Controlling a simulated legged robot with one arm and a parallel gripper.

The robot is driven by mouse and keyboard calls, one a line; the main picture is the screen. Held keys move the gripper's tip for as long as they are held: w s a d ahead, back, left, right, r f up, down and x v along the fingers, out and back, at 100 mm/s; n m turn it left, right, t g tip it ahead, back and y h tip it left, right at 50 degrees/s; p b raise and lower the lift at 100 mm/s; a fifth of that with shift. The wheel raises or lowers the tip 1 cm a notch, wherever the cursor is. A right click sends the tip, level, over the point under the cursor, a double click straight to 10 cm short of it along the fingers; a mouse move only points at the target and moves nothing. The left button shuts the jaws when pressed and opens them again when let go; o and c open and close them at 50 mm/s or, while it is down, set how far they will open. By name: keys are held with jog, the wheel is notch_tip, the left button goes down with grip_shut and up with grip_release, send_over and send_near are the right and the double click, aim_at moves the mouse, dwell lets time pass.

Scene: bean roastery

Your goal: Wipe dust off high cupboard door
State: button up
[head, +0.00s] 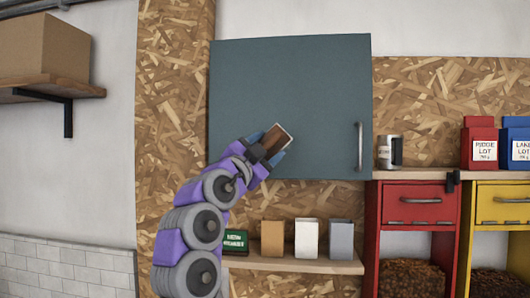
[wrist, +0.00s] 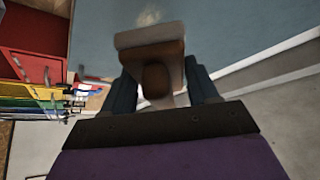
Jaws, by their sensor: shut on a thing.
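The cupboard door (head: 285,80) is a flat blue-grey panel, shut, high on the chipboard wall, with an upright metal handle (head: 359,146) at its lower right. The door (wrist: 225,25) also fills the top of the wrist view, with a pale dusty smudge (wrist: 148,17) on it. My gripper (head: 267,147) is shut on a brown wiping block (head: 277,137) with a pale edge, in front of the door's lower middle. In the wrist view the block (wrist: 150,40) sits between the blue fingers, its wide end towards the door, just below the smudge. Whether it touches the door is unclear.
Below the door, a wooden shelf (head: 295,264) holds a green box (head: 236,241) and several small containers. A cardboard box (head: 45,48) sits on a shelf at far left.

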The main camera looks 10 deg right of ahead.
jog(key=shift+r, duration=0.1)
jog(key=shift+w+d+r+p, duration=0.1)
jog(key=shift+w+p, duration=0.15)
jog(key=shift+p, duration=0.25)
jog(key=w+d+r+p, duration=0.1)
jog(key=w+p, duration=0.5)
jog(key=shift+d, duration=0.4)
jog(key=shift+w+d+r, duration=0.1)
jog(key=shift+w+d, duration=0.05)
jog(key=shift+w, duration=0.3)
jog(key=shift+w+d+r, duration=0.1)
jog(key=shift+w+d, duration=0.05)
jog(key=shift+w, duration=0.3)
dwell(0.4)
jog(key=shift+d+f, duration=0.1)
jog(key=shift+s+d+b, duration=0.35)
jog(key=shift+d+b, duration=0.2)
jog(key=shift+d, duration=0.35)
jog(key=shift+s+d+b, duration=0.35)
jog(key=shift+d+b, duration=0.2)
jog(key=shift+d, duration=0.35)
